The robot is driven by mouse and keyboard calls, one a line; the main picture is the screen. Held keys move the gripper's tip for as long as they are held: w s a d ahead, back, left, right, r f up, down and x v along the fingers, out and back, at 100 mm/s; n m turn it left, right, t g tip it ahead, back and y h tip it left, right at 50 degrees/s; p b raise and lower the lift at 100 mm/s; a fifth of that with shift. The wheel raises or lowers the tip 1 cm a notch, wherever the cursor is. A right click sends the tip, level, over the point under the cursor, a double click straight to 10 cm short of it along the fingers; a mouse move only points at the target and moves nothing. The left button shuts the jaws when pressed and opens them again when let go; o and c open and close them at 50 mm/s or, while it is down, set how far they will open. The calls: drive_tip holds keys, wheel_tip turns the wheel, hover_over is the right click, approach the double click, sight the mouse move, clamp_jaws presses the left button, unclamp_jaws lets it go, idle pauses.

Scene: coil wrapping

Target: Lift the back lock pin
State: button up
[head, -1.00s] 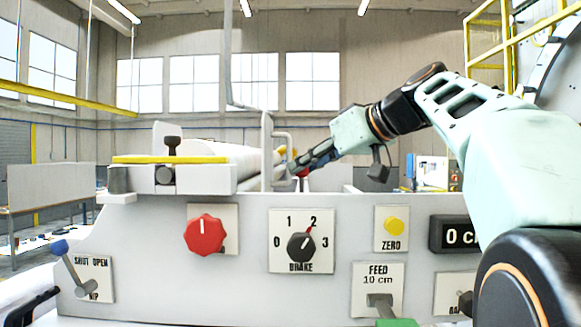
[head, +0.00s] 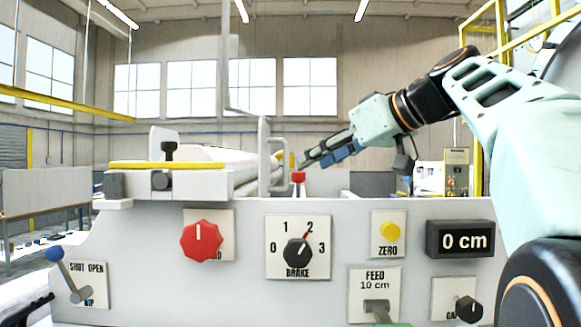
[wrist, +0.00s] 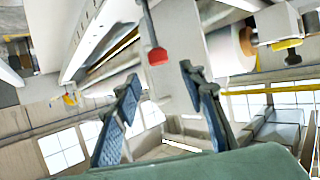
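A red-capped pin (head: 298,177) stands upright at the top edge of the machine's panel, beside a grey upright bracket (head: 264,155). I take it for the back lock pin, but no label shows. In the wrist view a red cap (wrist: 157,56) sits at the end of a grey bar, beyond my fingers. My gripper (head: 305,163) is just above and right of the red cap in the head view, apart from it. In the wrist view my gripper (wrist: 160,92) has its two blue-padded fingers spread, with nothing between them.
A yellow-topped block (head: 168,166) with a black knob stands at left. A white roll lies behind it.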

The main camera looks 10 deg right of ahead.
drive_tip(key=v, duration=0.7)
